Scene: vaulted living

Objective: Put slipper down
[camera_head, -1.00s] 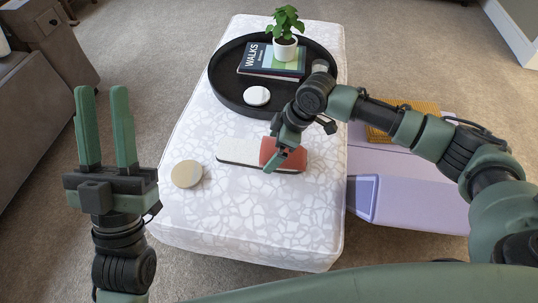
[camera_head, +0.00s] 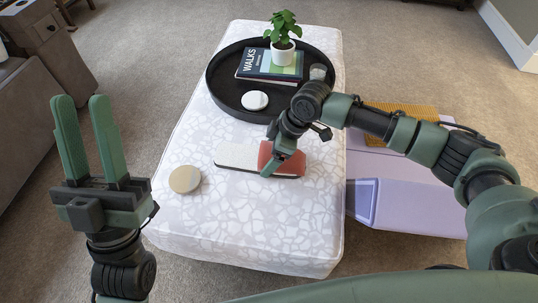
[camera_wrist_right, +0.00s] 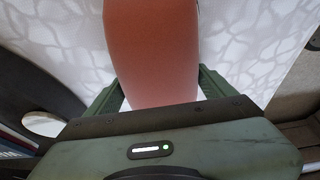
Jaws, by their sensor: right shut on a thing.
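The slipper (camera_head: 237,157) has a pale insole and a red upper, and lies along the patterned white ottoman (camera_head: 255,222). My right gripper (camera_head: 272,168) is at its red end, with the fingers on either side of the upper. The red upper also fills the middle of the right wrist view (camera_wrist_right: 152,55), between the two green fingers. Whether the sole touches the ottoman I cannot tell for sure. My left gripper (camera_head: 90,140) is open and empty, upright to the left of the ottoman.
A round black tray (camera_head: 225,95) at the back of the ottoman holds a book (camera_head: 258,66), a potted plant (camera_head: 283,45) and a white disc (camera_head: 255,100). A beige disc (camera_head: 185,179) lies left of the slipper. A lilac bin (camera_head: 410,207) stands to the right. The ottoman's front is clear.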

